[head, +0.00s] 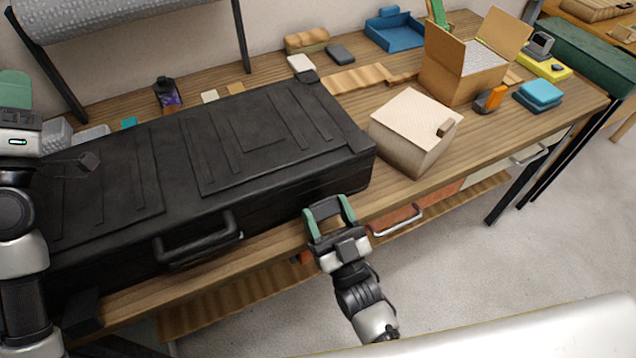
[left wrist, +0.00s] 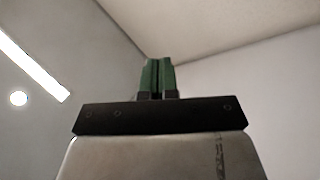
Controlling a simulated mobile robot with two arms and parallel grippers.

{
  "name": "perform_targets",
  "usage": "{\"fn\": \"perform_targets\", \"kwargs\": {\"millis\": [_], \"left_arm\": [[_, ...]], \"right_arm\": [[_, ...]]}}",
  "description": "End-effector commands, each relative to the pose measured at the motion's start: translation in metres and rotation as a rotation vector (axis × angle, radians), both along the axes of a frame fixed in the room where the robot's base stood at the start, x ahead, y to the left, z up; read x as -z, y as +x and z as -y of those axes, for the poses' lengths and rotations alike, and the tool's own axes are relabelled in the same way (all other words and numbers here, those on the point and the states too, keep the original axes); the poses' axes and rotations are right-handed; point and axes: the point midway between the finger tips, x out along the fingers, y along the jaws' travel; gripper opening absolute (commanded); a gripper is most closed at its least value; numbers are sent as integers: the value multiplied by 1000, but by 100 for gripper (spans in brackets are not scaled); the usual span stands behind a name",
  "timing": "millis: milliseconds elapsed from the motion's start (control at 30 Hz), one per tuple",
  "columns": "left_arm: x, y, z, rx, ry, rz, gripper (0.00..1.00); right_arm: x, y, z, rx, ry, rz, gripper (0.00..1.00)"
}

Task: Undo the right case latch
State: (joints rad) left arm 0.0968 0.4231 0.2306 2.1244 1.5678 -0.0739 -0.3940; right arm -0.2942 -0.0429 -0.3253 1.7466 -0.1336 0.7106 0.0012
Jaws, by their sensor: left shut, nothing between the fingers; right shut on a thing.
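The closed black case (head: 270,130) lies on the wooden workbench, with its carry handle (head: 200,240) on the front side. My right gripper (head: 326,206) is at the case's front side near its right corner, to the right of the handle. Its green fingers are shut on the right case latch, which is mostly hidden between and behind them. The lid is down. My left gripper (head: 15,90) is raised at the left edge of the head view, clear of the case. In the left wrist view its green fingers (left wrist: 158,75) are shut together and empty.
A beige box (head: 415,130) stands just right of the case, with an open cardboard box (head: 465,70) behind it. A blue tray (head: 395,32) is at the back. A drawer handle (head: 398,222) sticks out below the bench edge, near my right gripper.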

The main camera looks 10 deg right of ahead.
Motion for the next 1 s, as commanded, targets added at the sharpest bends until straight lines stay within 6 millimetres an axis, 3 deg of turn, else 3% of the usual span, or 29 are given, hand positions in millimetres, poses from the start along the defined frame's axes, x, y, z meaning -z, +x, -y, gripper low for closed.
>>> {"fn": "perform_targets", "kwargs": {"millis": [400,567,633,800,1000], "left_arm": [[-62,39,-19,334,-495,115,0],[-89,55,-16,509,-632,126,0],[-101,73,0,613,-662,43,0],[-100,104,53,742,-565,-249,0],[-91,113,113,884,-340,-566,0]], "right_arm": [[1,0,0,0,-1,-2,17],[1,0,0,0,-1,-2,17],[0,0,0,0,-1,-2,17],[1,0,0,0,-1,-2,17],[1,0,0,0,-1,-2,17]]}}
